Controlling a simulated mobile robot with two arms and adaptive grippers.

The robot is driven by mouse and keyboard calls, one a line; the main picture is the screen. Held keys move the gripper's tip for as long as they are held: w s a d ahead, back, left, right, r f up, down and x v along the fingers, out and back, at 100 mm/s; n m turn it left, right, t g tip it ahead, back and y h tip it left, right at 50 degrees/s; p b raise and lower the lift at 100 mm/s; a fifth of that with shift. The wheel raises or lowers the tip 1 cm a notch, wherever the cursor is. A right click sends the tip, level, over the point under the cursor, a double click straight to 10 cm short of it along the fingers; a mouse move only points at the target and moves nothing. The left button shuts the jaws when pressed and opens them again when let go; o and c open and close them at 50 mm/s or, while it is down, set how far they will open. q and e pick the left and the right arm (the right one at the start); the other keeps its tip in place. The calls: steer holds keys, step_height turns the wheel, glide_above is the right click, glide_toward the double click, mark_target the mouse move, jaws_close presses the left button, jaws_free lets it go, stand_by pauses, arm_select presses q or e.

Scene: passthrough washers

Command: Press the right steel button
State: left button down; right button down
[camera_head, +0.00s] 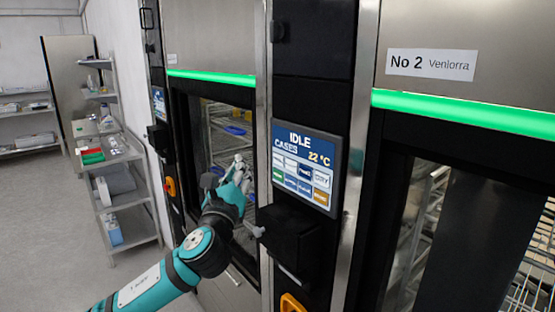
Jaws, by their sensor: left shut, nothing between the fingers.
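A small grey metallic knob (258,231) shows at the left edge of a black box (290,240) below the display panel; I cannot tell for sure that it is the steel button. My teal left arm comes in from the lower left. My left gripper (243,169), light grey and small in the view, is in front of the left machine's glass door, above and left of the knob and apart from it. It is shut with nothing in it. My right gripper is not in view.
The display panel (304,167) reads IDLE, 22 °C. The right machine carries a "No 2" label (431,64). Green light strips run above both doors. An orange handle (291,303) is below the black box. A metal shelf rack (125,195) stands left, with clear floor beside it.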

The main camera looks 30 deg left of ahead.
mark_target(278, 160)
arm_select(q)
steer(key=w+d, duration=0.2)
steer(key=w, duration=0.4)
steer(key=shift+w+d+p, duration=0.2)
steer(key=shift+d+p, duration=0.1)
steer(key=shift+d, duration=0.1)
steer(key=shift+w+r, duration=0.1)
steer(key=shift+w, duration=0.05)
stand_by(1.0)
steer(key=shift+w+d, duration=0.15)
steer(key=shift+w, duration=0.1)
steer(key=shift+w+d+p, duration=0.15)
steer(key=shift+w+p, duration=0.15)
steer(key=shift+p, duration=0.05)
stand_by(0.8)
steer(key=shift+s, duration=0.1)
steer(key=shift+s+a, duration=0.3)
steer(key=shift+s, duration=0.3)
